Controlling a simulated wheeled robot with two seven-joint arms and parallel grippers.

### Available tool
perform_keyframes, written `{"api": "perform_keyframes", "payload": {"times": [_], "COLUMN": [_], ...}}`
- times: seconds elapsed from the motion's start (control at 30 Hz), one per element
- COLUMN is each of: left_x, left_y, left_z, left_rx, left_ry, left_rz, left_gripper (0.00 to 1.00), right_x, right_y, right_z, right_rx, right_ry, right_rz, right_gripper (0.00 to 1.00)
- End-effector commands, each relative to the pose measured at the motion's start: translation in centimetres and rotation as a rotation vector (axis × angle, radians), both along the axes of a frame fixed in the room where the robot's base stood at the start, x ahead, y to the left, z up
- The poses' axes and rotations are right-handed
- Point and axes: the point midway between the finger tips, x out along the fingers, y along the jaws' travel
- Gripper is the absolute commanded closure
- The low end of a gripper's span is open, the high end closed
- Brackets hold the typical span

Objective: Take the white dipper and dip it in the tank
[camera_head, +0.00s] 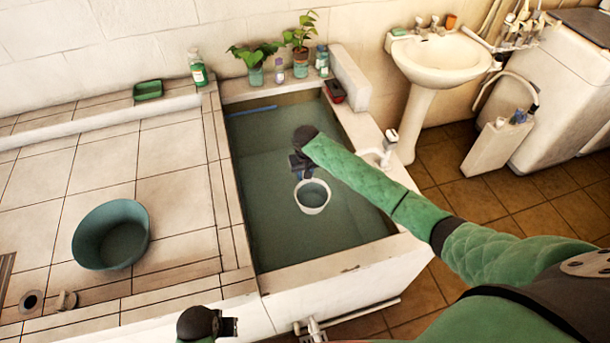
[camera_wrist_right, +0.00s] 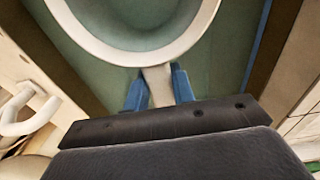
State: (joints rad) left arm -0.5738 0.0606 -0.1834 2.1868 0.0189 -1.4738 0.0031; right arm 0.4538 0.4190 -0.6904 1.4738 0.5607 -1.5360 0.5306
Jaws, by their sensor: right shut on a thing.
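The white dipper (camera_head: 312,197) is over the middle of the tank (camera_head: 366,255), which holds greenish water. My right gripper (camera_head: 301,172) reaches in from the right and is shut on the dipper's handle. In the right wrist view the blue fingers (camera_wrist_right: 158,90) clasp the short white handle, and the dipper's round rim (camera_wrist_right: 135,58) fills the top. The dipper looks upright with its opening up. I cannot tell whether its bottom touches the water. My left gripper (camera_head: 229,327) is at the bottom edge of the head view, away from the tank; its finger state is unclear.
A green basin (camera_head: 110,235) stands on the tiled ledge at left. Potted plants (camera_head: 300,60) and bottles line the tank's back ledge, with a green bottle (camera_head: 197,68) and green soap dish (camera_head: 148,90) nearby. A white washbasin (camera_head: 440,60) stands at the back right.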

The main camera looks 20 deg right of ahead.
Motion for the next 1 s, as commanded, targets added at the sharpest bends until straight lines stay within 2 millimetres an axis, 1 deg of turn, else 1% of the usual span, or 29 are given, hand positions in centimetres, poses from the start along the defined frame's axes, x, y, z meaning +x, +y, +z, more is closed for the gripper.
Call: {"api": "perform_keyframes", "payload": {"times": [0.03, 0.17, 1.0], "left_x": [0.0, 0.0, 0.0], "left_y": [0.0, 0.0, 0.0], "left_z": [0.2, 0.6, 0.4], "left_rx": [0.000, 0.000, 0.000], "left_ry": [0.000, 0.000, 0.000], "left_rz": [0.000, 0.000, 0.000], "left_gripper": [0.64, 0.64, 0.64], "right_x": [0.0, 0.0, 0.0], "right_y": [0.0, 0.0, 0.0], "right_z": [0.6, 1.8, 9.3], "right_rx": [0.000, 0.000, -0.003], "right_ry": [0.003, 0.011, 0.066], "right_rz": [0.000, 0.000, 0.000], "right_gripper": [1.00, 1.00, 1.00]}}
